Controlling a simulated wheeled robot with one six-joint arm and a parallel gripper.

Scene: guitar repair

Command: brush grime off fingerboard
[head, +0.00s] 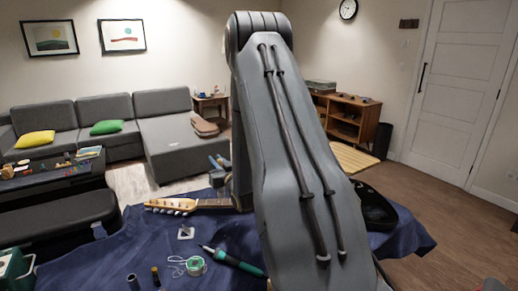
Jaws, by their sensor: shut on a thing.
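A guitar lies on the blue cloth (80,250). Its pale headstock (172,206) with tuning pegs points left. A short stretch of its fingerboard (214,202) shows beside my arm. The rest of the fingerboard is hidden behind my arm, which fills the middle of the head view. A dark, glossy curved part (374,208), perhaps of the guitar body, shows right of the arm. My gripper is hidden behind my arm, so I cannot see its fingers or anything in it. I cannot make out a brush or any grime.
A green case (14,272) stands at left. Small blue-grey objects (218,162) show behind the guitar.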

